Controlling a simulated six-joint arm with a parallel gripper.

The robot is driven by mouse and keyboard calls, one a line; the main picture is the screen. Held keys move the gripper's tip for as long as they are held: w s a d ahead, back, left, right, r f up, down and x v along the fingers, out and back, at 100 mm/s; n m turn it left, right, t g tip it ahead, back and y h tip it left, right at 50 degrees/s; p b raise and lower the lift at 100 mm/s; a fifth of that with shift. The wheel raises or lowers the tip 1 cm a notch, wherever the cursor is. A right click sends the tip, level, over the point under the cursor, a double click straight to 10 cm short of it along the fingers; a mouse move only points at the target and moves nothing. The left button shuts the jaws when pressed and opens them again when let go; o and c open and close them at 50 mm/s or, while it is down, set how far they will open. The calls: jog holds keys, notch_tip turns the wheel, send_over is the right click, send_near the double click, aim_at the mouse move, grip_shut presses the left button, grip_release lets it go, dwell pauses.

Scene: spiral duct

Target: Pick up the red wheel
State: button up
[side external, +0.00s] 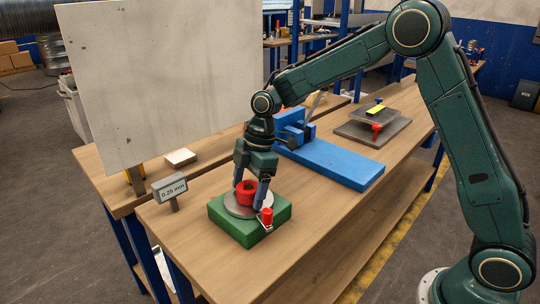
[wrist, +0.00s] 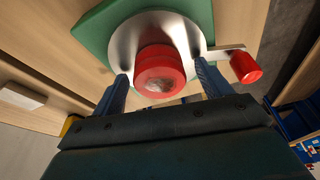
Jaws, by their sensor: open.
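The red wheel (side external: 246,192) sits on a round silver disc (side external: 235,210) on top of a green block (side external: 228,226). In the wrist view the red wheel (wrist: 160,75) shows as a thick red ring with a greyish centre. My gripper (side external: 254,194) points down over the disc, with its blue-grey fingers apart. In the wrist view my gripper (wrist: 163,82) has one finger on each side of the red wheel, with visible gaps, and holds nothing. Whether the fingertips touch the disc cannot be told.
A small red knob (side external: 267,216) on a metal arm stands at the disc's right edge. A "0.25 mm" sign (side external: 170,188) stands to the left. A blue fixture (side external: 330,163) lies behind on the wooden bench (side external: 330,215), whose front right is clear. A large pale panel (side external: 165,80) stands at the left.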

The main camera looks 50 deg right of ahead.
aim_at(247, 186)
jog(key=shift+c, duration=0.5)
jog(key=c, duration=1.1)
jog(key=shift+r, duration=0.15)
jog(key=shift+c, duration=0.2)
notch_tip(247, 186, up, 20)
dwell(0.5)
